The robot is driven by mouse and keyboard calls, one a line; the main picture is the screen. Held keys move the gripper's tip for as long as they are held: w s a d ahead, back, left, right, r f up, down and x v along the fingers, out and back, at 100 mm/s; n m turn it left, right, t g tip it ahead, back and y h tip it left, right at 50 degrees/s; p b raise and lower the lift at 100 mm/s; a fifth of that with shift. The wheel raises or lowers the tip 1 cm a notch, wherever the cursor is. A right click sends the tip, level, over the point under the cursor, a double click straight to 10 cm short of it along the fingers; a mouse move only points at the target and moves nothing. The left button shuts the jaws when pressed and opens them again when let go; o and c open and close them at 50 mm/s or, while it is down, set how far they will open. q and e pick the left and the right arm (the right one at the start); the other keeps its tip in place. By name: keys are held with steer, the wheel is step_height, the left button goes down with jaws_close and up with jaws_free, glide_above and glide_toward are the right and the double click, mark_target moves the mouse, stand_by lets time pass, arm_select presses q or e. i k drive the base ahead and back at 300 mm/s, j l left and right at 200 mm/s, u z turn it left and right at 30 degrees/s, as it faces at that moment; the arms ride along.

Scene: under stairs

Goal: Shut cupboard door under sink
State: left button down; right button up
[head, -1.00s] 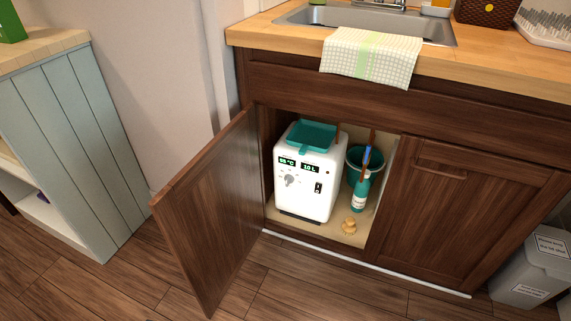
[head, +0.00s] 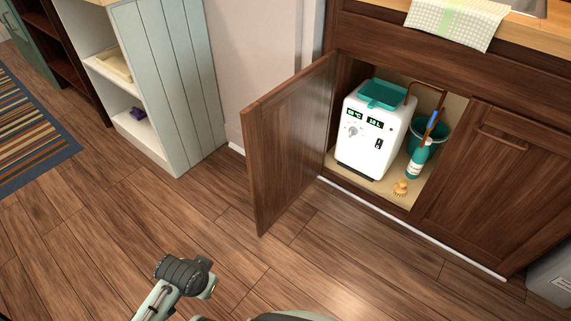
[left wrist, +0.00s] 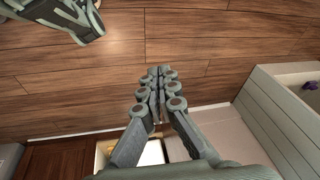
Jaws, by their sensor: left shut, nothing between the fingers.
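The cupboard door (head: 290,145) under the sink is dark brown wood and stands wide open, hinged on the left of the opening. Inside the cupboard are a white water unit (head: 372,135) with a teal tray on top, a teal bucket (head: 437,134), a spray bottle (head: 418,160) and a small brush (head: 400,188). My left gripper (left wrist: 160,75) is shut and empty in the left wrist view, above the floor in front of the cupboard. No contact with the door shows; the fingers hide part of the cupboard there.
The closed right-hand door (head: 490,180) has a bar handle. A pale green shelf unit (head: 165,90) stands at the left, with a striped rug (head: 30,135) beyond it. The wooden floor (head: 310,265) before the open door is clear of objects.

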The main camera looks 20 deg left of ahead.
mark_target(284, 131)
steer(key=k+z, duration=0.15)
steer(key=z, duration=1)
steer(key=k+j+z, duration=0.1)
steer(key=j, duration=3.2)
